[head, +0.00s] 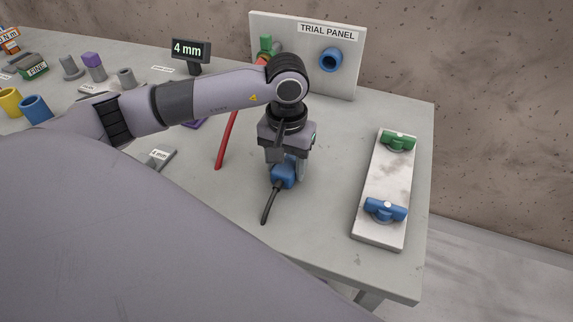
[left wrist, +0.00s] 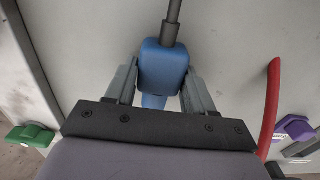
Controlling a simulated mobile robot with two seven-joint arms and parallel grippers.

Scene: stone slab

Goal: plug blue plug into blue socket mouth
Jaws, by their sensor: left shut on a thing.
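My left gripper (head: 285,165) is shut on the blue plug (head: 284,176), with the plug's dark cable trailing down toward the front of the slab. In the left wrist view the blue plug (left wrist: 163,70) sits between the two grey fingers (left wrist: 158,88), its cable running to the top edge. The blue socket mouth (head: 331,60) is a round ring on the white trial panel (head: 345,85) at the back, behind and to the right of the plug, apart from it. My right gripper does not show.
A marble board (head: 375,187) at right carries a green fitting (head: 398,140) and a blue fitting (head: 386,210). A red cable (head: 227,140) lies left of my gripper. A "4 mm" sign (head: 190,50), cups and small blocks stand at left. Bare stone lies between plug and marble board.

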